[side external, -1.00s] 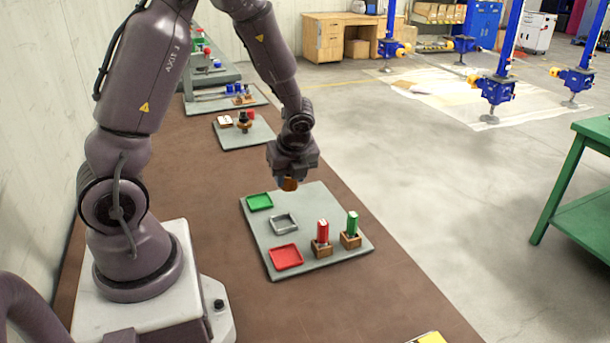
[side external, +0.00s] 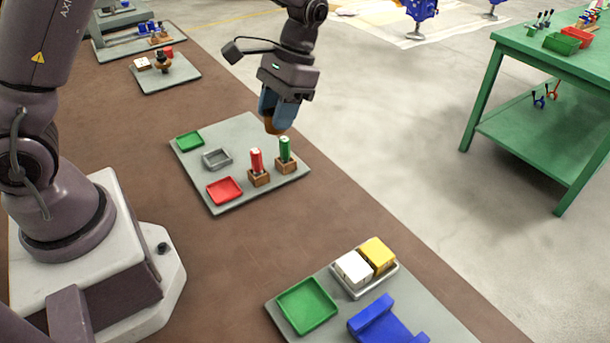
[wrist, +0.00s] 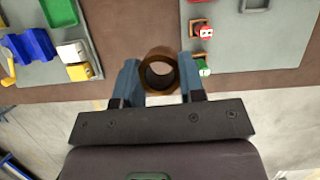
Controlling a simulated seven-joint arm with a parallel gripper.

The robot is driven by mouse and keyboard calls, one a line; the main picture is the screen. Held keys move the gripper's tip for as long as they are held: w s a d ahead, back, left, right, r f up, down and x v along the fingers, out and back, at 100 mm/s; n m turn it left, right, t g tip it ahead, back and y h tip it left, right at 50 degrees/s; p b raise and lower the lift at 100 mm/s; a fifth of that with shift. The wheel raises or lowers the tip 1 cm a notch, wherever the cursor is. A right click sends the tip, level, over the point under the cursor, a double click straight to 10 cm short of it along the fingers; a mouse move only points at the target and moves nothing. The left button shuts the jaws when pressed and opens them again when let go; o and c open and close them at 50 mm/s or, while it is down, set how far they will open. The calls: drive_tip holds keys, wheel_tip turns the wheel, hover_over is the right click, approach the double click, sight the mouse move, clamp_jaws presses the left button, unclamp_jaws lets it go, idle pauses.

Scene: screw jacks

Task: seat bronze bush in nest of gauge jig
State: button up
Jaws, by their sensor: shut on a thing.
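My gripper (side external: 277,112) is shut on the bronze bush (side external: 271,126), a brown ring held in the air near the right edge of the grey gauge board (side external: 240,128). In the wrist view, the bush (wrist: 147,78) sits between the two blue fingers (wrist: 160,84), its bore facing the camera. The board carries a small grey square frame (side external: 217,159), which looks like the nest. It is empty and apart from the bush. A red-handled gauge (side external: 256,160) and a green-handled gauge (side external: 284,148) stand upright in wooden blocks.
An empty green tray (side external: 189,140) and an empty red tray (side external: 225,190) lie on the board. A nearer board holds another green tray (side external: 307,306), a white block (side external: 353,270), a yellow block (side external: 378,255) and a blue V-shaped part (side external: 380,322). Brown bench top separates the boards.

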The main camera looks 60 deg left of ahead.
drive_tip(key=s+a+f, duration=0.2)
drive_tip(key=s+a, duration=0.3)
drive_tip(key=s, duration=0.4)
drive_tip(key=s+a+f, duration=0.2)
drive_tip(key=s+a, duration=0.3)
drive_tip(key=s, duration=0.4)
hover_over(213, 163)
drive_tip(key=w, duration=0.1)
drive_tip(key=shift+m, duration=0.3)
wheel_tip(213, 163, down, 10)
drive_tip(key=shift+d+r, duration=0.15)
drive_tip(key=shift+r, duration=0.1)
drive_tip(key=shift+w+f, duration=0.2)
drive_tip(key=shift+f, duration=0.05)
drive_tip(key=shift+a+f, duration=0.2)
drive_tip(key=shift+f, duration=1.5)
drive_tip(key=shift+f, duration=0.1)
